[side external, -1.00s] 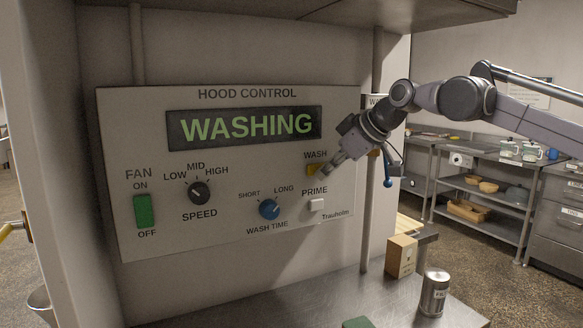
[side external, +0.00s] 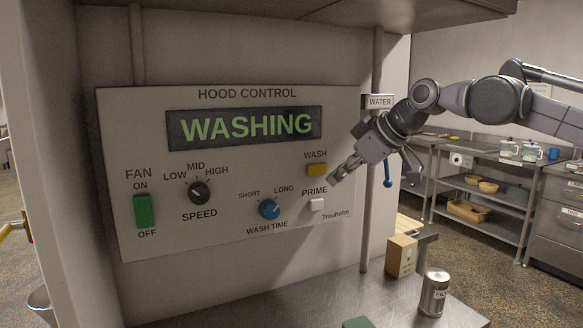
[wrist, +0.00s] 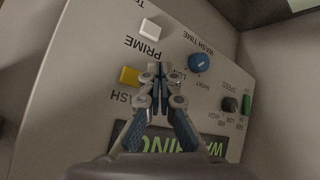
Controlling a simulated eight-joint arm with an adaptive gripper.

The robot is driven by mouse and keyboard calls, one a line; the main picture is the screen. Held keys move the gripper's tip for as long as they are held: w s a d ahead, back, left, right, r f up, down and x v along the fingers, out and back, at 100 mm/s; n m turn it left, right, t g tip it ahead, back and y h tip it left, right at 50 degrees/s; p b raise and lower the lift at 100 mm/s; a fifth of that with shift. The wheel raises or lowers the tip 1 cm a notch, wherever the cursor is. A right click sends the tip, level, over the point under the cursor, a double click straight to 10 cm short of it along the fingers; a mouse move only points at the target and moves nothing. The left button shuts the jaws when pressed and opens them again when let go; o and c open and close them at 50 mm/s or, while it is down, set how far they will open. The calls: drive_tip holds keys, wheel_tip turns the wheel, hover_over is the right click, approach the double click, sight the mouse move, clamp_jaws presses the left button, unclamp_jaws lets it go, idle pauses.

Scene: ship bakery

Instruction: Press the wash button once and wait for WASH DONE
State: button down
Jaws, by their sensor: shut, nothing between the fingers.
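The hood control panel (side external: 130,120) is on the wall, and its display (side external: 245,126) reads WASHING in green. The yellow wash button (side external: 317,169) sits under the WASH label, above the white prime button (side external: 316,204). My gripper (side external: 333,181) is shut and empty, to the right of the wash button, and appears apart from the panel. In the wrist view my gripper (wrist: 156,68) shows with its fingers together, and the yellow wash button (wrist: 129,75) is beside the fingertips. The white prime button (wrist: 149,27) is also visible there.
The blue wash time knob (side external: 269,208), the speed knob (side external: 199,192) and the green fan switch (side external: 142,211) share the panel. A pipe with a blue lever (side external: 387,170) stands at right. A small box (side external: 401,256) and a metal canister (side external: 434,292) are on the counter below.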

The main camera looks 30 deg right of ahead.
drive_tip(key=shift+s, duration=0.9)
drive_tip(key=shift+f, duration=0.1)
drive_tip(key=s+d+f+m+g+h, duration=0.1)
drive_tip(key=s+d+f+m, duration=0.2)
drive_tip(key=s+f, duration=0.8)
drive_tip(key=s+d+f+m+g+h, duration=0.1)
drive_tip(key=s+d+f+m+h, duration=0.1)
drive_tip(key=s+d+f+m, duration=0.2)
drive_tip(key=s+d+f, duration=0.3)
drive_tip(key=s+f, duration=0.5)
drive_tip(key=f, duration=0.3)
drive_tip(key=shift+d+f+m, duration=0.2)
drive_tip(key=shift+d+m, duration=0.1)
drive_tip(key=shift+d, duration=0.05)
drive_tip(key=shift+w, duration=0.1)
idle(4.0)
